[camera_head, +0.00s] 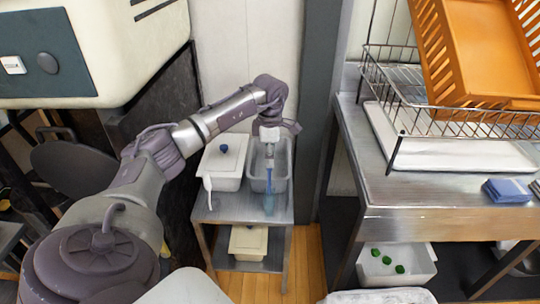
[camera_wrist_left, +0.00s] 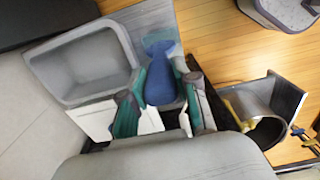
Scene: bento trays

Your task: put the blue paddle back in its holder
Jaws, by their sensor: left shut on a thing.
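My left gripper (camera_head: 268,148) is above the small metal side table, at the grey bin (camera_head: 281,172). It is shut on the blue paddle (camera_head: 269,190), which hangs downward in front of the bin. In the left wrist view the paddle (camera_wrist_left: 158,78) lies between the two fingers of the gripper (camera_wrist_left: 160,95), beside the grey bin (camera_wrist_left: 72,92) and apart from its opening. A grey round hollow thing (camera_wrist_left: 262,100) is at the right of that view; I cannot tell whether it is the holder. My right gripper is not in view.
A white container (camera_head: 224,180) with a blue-knobbed lid (camera_head: 227,160) stands left of the bin. A dark post (camera_head: 312,100) and a metal worktable (camera_head: 420,195) with a wire rack (camera_head: 410,95) are on the right. A cream box (camera_head: 248,243) sits on the lower shelf.

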